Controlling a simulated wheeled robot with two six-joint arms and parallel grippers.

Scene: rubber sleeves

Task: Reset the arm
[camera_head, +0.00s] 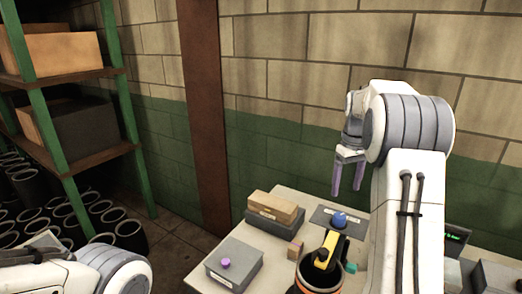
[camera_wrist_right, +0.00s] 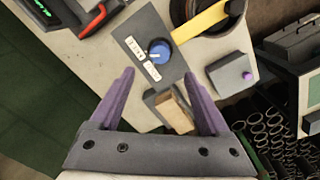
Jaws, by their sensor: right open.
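My right gripper (camera_head: 349,176) is raised above the table, its purple fingers apart and pointing down. In the right wrist view the gripper (camera_wrist_right: 169,90) is open with nothing between its fingers. My right arm comes up from the lower right in the head view. My left arm shows only partly at the lower left, and its gripper is out of the picture.
Below lies a table (camera_head: 298,200) with a blue knob (camera_head: 339,219) on a dark plate, a grey box with a purple knob (camera_head: 225,263), a cardboard box (camera_head: 272,207) and a black container (camera_head: 318,280) with a yellow item. Shelves (camera_head: 75,160) and black sleeves (camera_head: 120,236) stand left.

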